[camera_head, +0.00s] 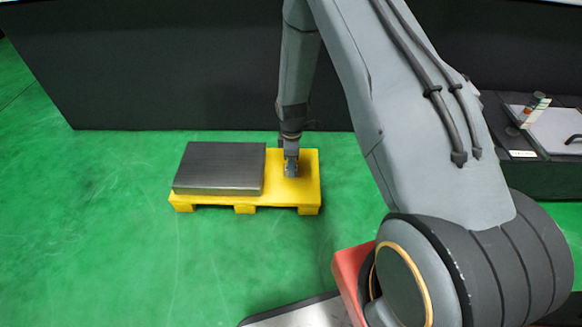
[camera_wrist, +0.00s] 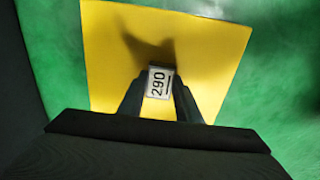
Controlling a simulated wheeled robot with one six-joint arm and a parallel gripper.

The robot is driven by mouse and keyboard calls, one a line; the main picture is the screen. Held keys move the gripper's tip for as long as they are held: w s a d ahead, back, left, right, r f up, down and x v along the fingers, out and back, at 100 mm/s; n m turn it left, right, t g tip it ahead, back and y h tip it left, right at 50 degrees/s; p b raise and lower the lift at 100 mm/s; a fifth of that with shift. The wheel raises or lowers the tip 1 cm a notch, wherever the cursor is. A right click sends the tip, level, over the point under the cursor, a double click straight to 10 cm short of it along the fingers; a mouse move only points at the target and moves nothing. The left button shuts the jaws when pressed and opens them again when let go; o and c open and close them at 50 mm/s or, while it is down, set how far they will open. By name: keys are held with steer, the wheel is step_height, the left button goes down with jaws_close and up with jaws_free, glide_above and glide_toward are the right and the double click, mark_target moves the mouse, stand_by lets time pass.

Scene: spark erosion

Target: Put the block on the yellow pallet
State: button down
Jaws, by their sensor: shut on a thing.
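The yellow pallet (camera_head: 308,190) stands on the green floor in front of the dark wall; it also fills much of the wrist view (camera_wrist: 210,65). My gripper (camera_head: 291,170) points down over the bare right part of the pallet. In the wrist view my gripper (camera_wrist: 160,92) is shut on a small block (camera_wrist: 159,83) with a white face marked 290. A shadow falls on the pallet beside the block. I cannot tell whether the block touches the pallet. In the head view the block is too small to make out clearly.
A large dark grey metal slab (camera_head: 220,168) lies on the left part of the pallet, left of my gripper. The black wall (camera_head: 170,75) is close behind. A dark bench (camera_head: 545,170) with a grey plate and a striped cylinder stands at the right. Green floor is clear in front.

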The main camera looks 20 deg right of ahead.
steer(key=c, duration=1.3)
jaws_free()
step_height(320, 180, up, 12)
steer(key=p, duration=0.6)
steer(key=s+a+r+m, duration=0.2)
steer(key=s+a+r, duration=0.3)
steer(key=a+r, duration=0.45)
steer(key=s+a+r+m, duration=0.1)
steer(key=s+a+r, duration=0.55)
steer(key=r, duration=0.55)
steer(key=s+a+r+m, duration=0.1)
steer(key=s+r, duration=0.3)
steer(key=s, duration=0.4)
steer(key=s+a+r+m+y, duration=0.1)
steer(key=s+a+r+m, duration=0.1)
steer(key=s, duration=0.7)
steer(key=s+a+r+m, duration=0.1)
steer(key=s+a+r, duration=0.1)
steer(key=s+r, duration=0.5)
steer(key=shift+s+a+y, duration=0.15)
steer(key=shift+s+a, duration=0.05)
steer(key=shift+s, duration=0.35)
steer(key=shift+s+a+y, duration=0.15)
steer(key=shift+s+a, duration=0.05)
steer(key=shift+s, duration=0.3)
